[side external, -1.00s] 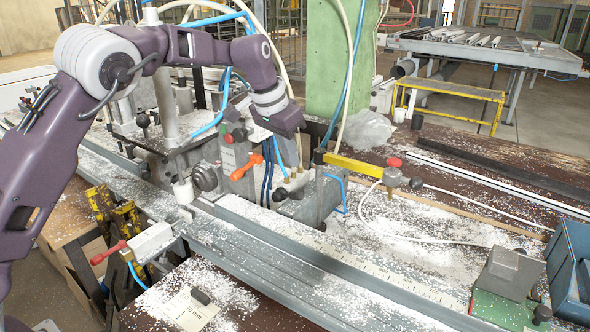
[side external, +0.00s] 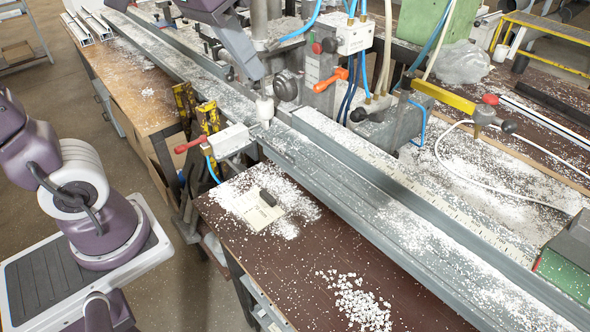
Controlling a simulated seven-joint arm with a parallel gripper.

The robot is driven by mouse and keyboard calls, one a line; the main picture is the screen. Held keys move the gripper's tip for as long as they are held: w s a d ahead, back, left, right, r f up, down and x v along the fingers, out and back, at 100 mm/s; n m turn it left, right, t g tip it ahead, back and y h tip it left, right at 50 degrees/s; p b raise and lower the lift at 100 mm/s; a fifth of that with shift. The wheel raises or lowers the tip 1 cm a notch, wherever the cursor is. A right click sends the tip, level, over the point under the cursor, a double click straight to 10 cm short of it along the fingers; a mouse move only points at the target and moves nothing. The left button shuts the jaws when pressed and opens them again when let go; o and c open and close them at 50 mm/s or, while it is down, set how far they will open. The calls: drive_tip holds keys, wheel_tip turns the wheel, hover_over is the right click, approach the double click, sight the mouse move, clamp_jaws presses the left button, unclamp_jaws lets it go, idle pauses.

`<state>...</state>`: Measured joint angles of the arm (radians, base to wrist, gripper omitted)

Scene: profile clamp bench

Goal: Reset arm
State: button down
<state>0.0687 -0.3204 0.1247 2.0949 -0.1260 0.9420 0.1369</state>
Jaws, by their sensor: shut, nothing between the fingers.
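My gripper (side external: 245,55) comes down from the top edge of the side view, grey-purple and tilted, with its tip low near the grey clamp head and round knob (side external: 286,85). It is shut and holds nothing that I can see. Its tip looks close to the white cylinder (side external: 264,108), but I cannot tell whether they touch. Most of my arm above it is out of frame. The long grey profile rail (side external: 350,190) runs diagonally across the bench below it.
A valve with an orange handle (side external: 333,79), hoses and a yellow bar (side external: 443,97) crowd the area right of my gripper. A white block with a red handle (side external: 190,145) sticks out in front. The brown tabletop (side external: 300,262) has white chips and a paper sheet (side external: 250,207).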

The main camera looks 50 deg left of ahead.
drive_tip(key=s+f+y, duration=0.1)
drive_tip(key=s+f, duration=0.5)
drive_tip(key=s, duration=0.6)
drive_tip(key=shift+a+t, duration=0.3)
drive_tip(key=shift+a, duration=0.05)
